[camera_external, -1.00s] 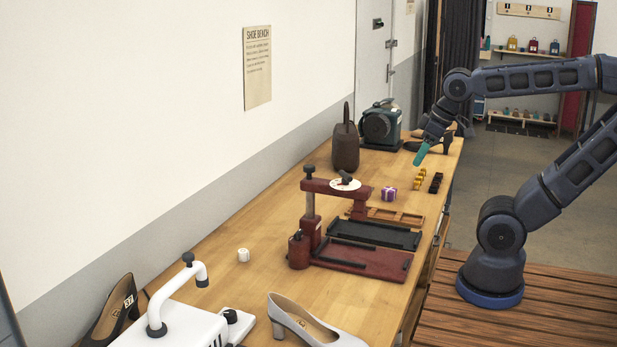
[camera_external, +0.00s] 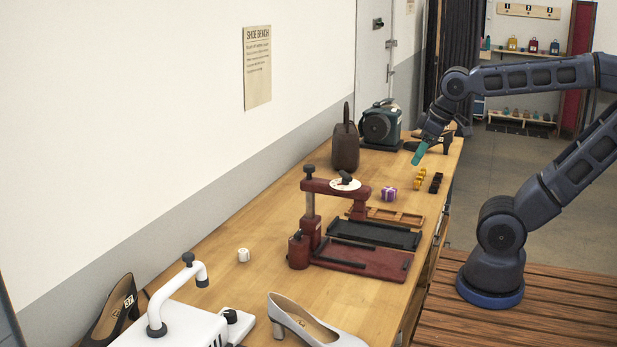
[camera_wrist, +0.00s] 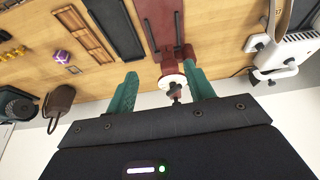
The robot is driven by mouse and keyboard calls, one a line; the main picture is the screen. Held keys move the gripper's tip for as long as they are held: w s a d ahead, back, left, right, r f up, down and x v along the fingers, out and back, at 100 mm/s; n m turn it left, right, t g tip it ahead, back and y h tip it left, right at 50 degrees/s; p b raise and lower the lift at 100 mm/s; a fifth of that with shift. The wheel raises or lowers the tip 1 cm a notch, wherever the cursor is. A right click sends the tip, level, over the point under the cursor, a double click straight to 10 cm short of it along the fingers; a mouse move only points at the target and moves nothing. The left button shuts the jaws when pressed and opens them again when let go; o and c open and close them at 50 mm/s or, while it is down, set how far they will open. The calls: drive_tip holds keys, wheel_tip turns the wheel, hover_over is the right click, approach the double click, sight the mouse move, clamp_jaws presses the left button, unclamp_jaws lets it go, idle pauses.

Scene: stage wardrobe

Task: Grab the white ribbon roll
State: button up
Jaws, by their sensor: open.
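A small white roll (camera_external: 243,255), which looks like the white ribbon roll, stands on the wooden workbench between the dark red press and the white machine. I cannot make it out in the wrist view, where my right finger may hide it. My gripper (camera_external: 420,154) is over the far end of the bench, well away from the roll. In the wrist view my gripper (camera_wrist: 160,70) shows two teal fingers wide apart with nothing held between them. The dark red press lies in the background between them.
The dark red press (camera_external: 310,225) stands mid-bench, with a black tray (camera_external: 375,234) beside it. The white machine (camera_external: 170,325) and a grey shoe (camera_external: 310,322) are in front. A purple item (camera_external: 389,194), brown can (camera_external: 345,150) and dark green device (camera_external: 381,126) are farther back.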

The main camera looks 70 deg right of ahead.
drive_tip(key=w+a+r+n+g, duration=0.15)
drive_tip(key=w+n, duration=0.25)
drive_tip(key=w, duration=1)
drive_tip(key=n+g, duration=0.3)
drive_tip(key=n, duration=0.6)
hover_over(242, 252)
wheel_tip(242, 252, down, 23)
drive_tip(key=f, duration=0.5)
drive_tip(key=shift+s+f, duration=0.2)
drive_tip(key=shift+s, duration=0.05)
drive_tip(key=shift+w+f, duration=0.15)
drive_tip(key=shift+f, duration=1.2)
drive_tip(key=shift+w+f, duration=0.15)
drive_tip(key=shift+f, duration=1.15)
drive_tip(key=c, duration=1)
